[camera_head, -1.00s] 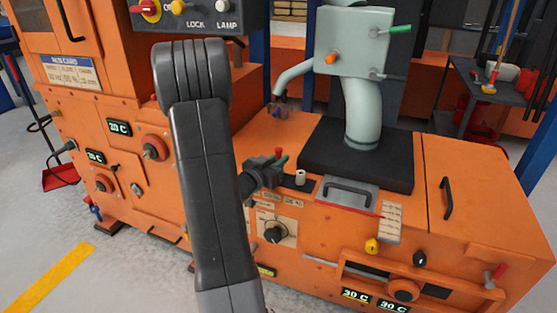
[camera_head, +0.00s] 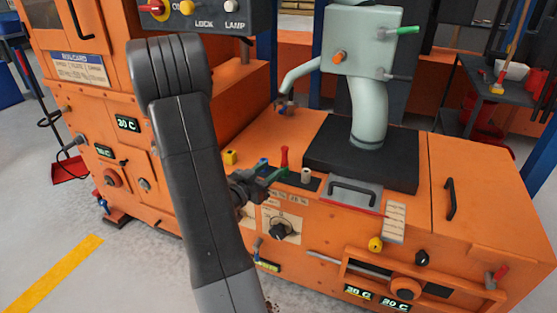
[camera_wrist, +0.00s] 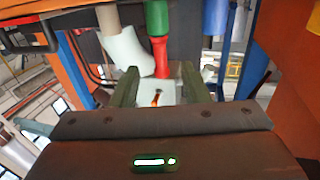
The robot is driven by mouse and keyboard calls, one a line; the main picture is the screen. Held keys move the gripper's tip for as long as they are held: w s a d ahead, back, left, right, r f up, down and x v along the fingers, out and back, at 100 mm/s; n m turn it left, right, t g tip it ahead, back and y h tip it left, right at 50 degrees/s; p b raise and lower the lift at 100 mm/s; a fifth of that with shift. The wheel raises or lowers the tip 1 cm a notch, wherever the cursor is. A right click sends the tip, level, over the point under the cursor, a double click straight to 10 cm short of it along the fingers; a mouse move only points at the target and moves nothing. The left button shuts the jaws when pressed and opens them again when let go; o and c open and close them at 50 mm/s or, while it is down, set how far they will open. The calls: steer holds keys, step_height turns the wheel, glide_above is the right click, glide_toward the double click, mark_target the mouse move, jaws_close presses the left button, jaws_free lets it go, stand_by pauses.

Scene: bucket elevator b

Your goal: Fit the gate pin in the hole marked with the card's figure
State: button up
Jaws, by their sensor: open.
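The run card (camera_head: 79,68) is a blue-headed white label on the left cabinet; its figures are too small to read. A red upright pin-like piece (camera_head: 284,157) stands by the dark strip on the orange deck; I cannot tell whether it is the gate pin. My gripper (camera_head: 272,176) is beside it, its green finger close below. In the wrist view, my gripper (camera_wrist: 160,86) is open, with a red piece (camera_wrist: 160,56) showing between and beyond the fingers. Contact cannot be told. No marked hole can be made out.
A beige peg (camera_head: 306,175) and a yellow block (camera_head: 230,157) are on the deck. A label with a black knob (camera_head: 280,231) is on the front face. A handled plate (camera_head: 352,193) and a grey-green housing (camera_head: 362,45) are to the right. My arm hides part of the machine.

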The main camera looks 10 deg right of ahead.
mark_target(283, 159)
steer(key=shift+p+v, duration=0.45)
steer(key=shift+v, duration=2.35)
steer(key=b+x, duration=0.3)
steer(key=x, duration=1)
steer(key=shift+w+d+f, duration=0.1)
steer(key=shift+w+d, duration=0.1)
steer(key=shift+d, duration=0.05)
steer(key=shift+w+d+r, duration=0.1)
steer(key=shift+w+r, duration=0.05)
steer(key=shift+r, duration=0.3)
steer(key=shift+f, duration=0.2)
